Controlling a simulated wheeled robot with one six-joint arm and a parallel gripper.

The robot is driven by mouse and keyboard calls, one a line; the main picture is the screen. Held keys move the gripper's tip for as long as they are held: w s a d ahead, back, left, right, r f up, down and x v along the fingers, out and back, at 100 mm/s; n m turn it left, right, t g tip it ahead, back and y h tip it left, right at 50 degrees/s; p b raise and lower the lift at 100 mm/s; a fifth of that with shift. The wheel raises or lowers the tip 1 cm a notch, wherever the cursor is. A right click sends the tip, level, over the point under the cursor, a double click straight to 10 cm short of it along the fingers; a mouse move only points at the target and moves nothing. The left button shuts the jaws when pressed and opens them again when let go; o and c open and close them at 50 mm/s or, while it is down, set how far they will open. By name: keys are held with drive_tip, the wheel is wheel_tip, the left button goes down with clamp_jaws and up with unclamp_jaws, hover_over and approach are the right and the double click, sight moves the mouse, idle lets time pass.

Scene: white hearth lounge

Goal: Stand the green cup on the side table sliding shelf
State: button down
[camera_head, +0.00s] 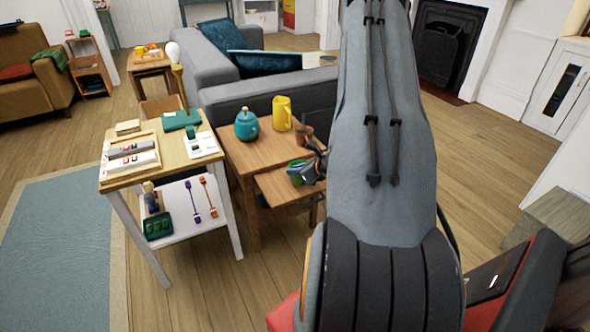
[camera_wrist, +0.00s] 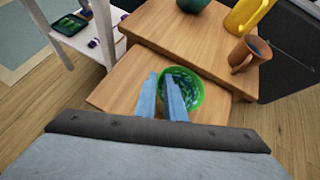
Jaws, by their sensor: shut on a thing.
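The green cup (camera_wrist: 197,98) shows in the wrist view with its open mouth up, over the pulled-out sliding shelf (camera_wrist: 125,82) of the side table (camera_wrist: 165,25). My gripper (camera_wrist: 162,82) is shut on the cup's left wall, one finger inside the mouth and one outside. In the head view the cup (camera_head: 295,174) is partly hidden by my gripper (camera_head: 309,172), above the shelf (camera_head: 275,192). I cannot tell whether the cup's base touches the shelf.
A white-legged table (camera_head: 185,152) with several items is at left. The shelf's left part is bare.

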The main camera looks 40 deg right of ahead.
drive_tip(key=shift+f+b, duration=0.4)
idle(0.3)
drive_tip(key=c, duration=1.8)
unclamp_jaws()
drive_tip(key=shift+o, duration=0.2)
drive_tip(key=shift+s, duration=0.1)
drive_tip(key=v, duration=0.7)
drive_tip(key=shift+s+r, duration=0.25)
